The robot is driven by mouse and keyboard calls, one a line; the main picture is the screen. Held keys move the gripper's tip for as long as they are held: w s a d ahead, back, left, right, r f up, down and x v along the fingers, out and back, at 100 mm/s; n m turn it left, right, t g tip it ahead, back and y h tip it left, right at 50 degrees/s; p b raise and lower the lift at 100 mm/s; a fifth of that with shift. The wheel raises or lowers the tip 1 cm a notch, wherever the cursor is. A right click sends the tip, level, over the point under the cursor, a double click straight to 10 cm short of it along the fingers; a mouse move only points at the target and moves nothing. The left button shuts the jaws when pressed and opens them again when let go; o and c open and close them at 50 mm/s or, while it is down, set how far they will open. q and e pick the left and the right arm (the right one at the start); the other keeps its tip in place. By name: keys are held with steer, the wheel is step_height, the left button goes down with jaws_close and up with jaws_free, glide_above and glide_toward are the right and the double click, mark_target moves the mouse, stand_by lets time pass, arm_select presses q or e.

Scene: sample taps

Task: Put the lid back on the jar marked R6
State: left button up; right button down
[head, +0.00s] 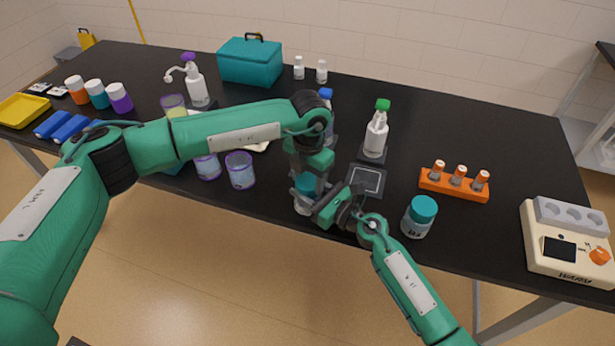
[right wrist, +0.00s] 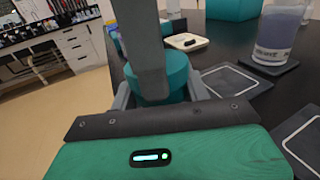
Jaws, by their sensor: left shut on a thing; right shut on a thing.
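A clear jar (head: 302,207) with a teal lid (head: 305,185) is at the table's front edge, mostly covered by my grippers. My left gripper (head: 309,176) comes down from above and is shut, apparently on the lid. My right gripper (head: 314,203) is shut from the right, apparently on the jar's body. In the right wrist view the teal lid (right wrist: 168,75) shows between my right fingers, with a grey finger of my left gripper in front. I cannot tell whether the lid is fully seated. The jar's mark is hidden.
Another teal-lidded jar (head: 419,216) stands to the right, its mark too small to read. Nearby are an empty square pad (head: 366,180), a green-capped bottle (head: 376,135), an orange vial rack (head: 454,188) and a beige device (head: 565,245). Purple-rimmed cups (head: 240,172) stand left.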

steer(key=shift+s+f, duration=0.1)
steer(key=shift+f, duration=0.3)
arm_select(q)
steer(key=o, duration=1.1)
steer(key=shift+r, duration=2.2)
steer(key=shift+r, duration=0.1)
steer(key=shift+d+r+n, duration=0.15)
steer(key=shift+r+n, duration=1.5)
steer(key=shift+n, duration=0.35)
steer(key=shift+f, duration=4)
